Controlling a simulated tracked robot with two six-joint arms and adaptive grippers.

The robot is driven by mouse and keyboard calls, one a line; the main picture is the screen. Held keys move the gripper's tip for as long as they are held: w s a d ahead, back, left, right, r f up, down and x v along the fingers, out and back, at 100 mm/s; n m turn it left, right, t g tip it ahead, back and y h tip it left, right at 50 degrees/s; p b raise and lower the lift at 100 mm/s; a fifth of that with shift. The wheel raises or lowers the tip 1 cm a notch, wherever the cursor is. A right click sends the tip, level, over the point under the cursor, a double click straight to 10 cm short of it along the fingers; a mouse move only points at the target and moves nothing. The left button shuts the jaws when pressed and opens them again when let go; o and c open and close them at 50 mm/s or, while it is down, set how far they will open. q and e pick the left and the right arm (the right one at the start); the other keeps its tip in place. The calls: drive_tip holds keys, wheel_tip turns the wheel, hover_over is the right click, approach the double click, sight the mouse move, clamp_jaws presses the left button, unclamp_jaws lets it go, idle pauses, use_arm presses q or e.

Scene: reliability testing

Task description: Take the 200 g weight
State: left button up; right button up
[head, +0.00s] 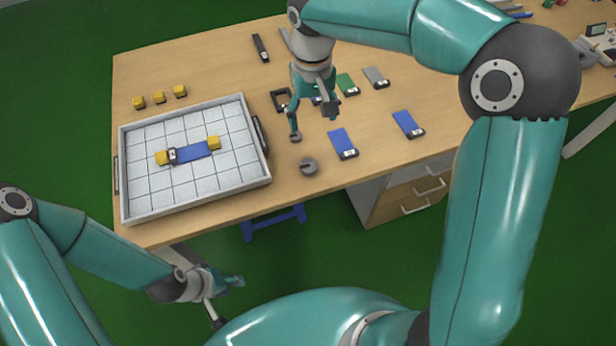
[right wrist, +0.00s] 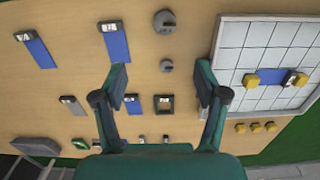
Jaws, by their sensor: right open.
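Two grey slotted round weights lie on the wooden table right of the tray. The larger weight (head: 309,167) is nearer the front edge and also shows at the top of the right wrist view (right wrist: 164,21). The smaller weight (head: 296,137) is behind it, also in the right wrist view (right wrist: 166,65). No mass marking is readable, so I cannot tell which is 200 g. My right gripper (head: 314,122) is open and empty above the table, its fingers (right wrist: 162,86) spread either side of the smaller weight's line. My left gripper (head: 226,298) is open and empty, low before the table.
A white tiled tray (head: 196,208) holds a blue device (head: 194,151) between two yellow cubes. Several blue, green and grey devices lie right of the weights. A black square frame (right wrist: 164,96) lies near the smaller weight. Three yellow cubes (head: 159,97) stand behind the tray.

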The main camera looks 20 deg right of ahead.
hover_over(309, 162)
drive_tip(key=f, duration=1.1)
drive_tip(key=shift+s+a, duration=0.1)
drive_tip(key=shift+s, duration=0.1)
drive_tip(key=shift+s+a+f, duration=0.1)
drive_tip(key=shift+s+f, duration=0.05)
drive_tip(key=shift+f, duration=1.25)
drive_tip(key=shift+s+f, duration=0.1)
drive_tip(key=shift+f, duration=1.3)
drive_tip(key=shift+r, duration=0.1)
drive_tip(key=c, duration=1.3)
